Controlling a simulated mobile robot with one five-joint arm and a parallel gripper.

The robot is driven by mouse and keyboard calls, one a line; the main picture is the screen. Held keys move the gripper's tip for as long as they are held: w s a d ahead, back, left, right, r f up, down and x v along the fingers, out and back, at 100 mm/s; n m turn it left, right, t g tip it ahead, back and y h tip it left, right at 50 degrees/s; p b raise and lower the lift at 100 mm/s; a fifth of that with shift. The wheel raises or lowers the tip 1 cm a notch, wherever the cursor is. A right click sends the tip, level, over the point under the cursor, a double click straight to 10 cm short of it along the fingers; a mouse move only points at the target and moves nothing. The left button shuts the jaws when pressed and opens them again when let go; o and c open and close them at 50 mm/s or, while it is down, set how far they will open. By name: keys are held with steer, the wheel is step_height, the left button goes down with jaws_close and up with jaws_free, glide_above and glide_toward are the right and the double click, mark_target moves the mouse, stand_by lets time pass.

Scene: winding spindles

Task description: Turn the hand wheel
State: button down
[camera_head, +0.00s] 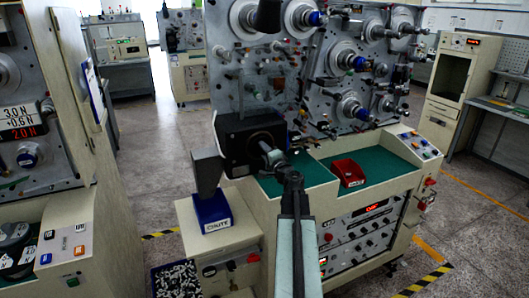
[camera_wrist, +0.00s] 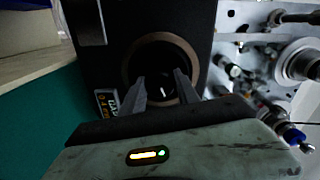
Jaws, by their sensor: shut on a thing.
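The hand wheel is a dark round part with a brown rim (camera_wrist: 160,37), set in the face of a black box (camera_wrist: 100,65) in the wrist view. In the head view the black box (camera_head: 234,138) sits on the front of the middle machine, and my gripper (camera_head: 268,150) is right at its face. In the wrist view my gripper (camera_wrist: 162,84) has both fingers inside the rim, shut on the centre of the hand wheel. The gripped part is dark and mostly hidden between the fingers.
A blue bin (camera_head: 211,211) stands left of the box on a low cabinet. A red tray (camera_head: 348,172) lies on the green worktop (camera_head: 383,168) to the right. Spindles and knobs crowd the grey panel (camera_head: 282,90) above. The floor aisle at left is clear.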

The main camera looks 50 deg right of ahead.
steer(key=shift+m, duration=3.7)
steer(key=c, duration=0.9)
jaws_free()
steer(key=v, duration=0.8)
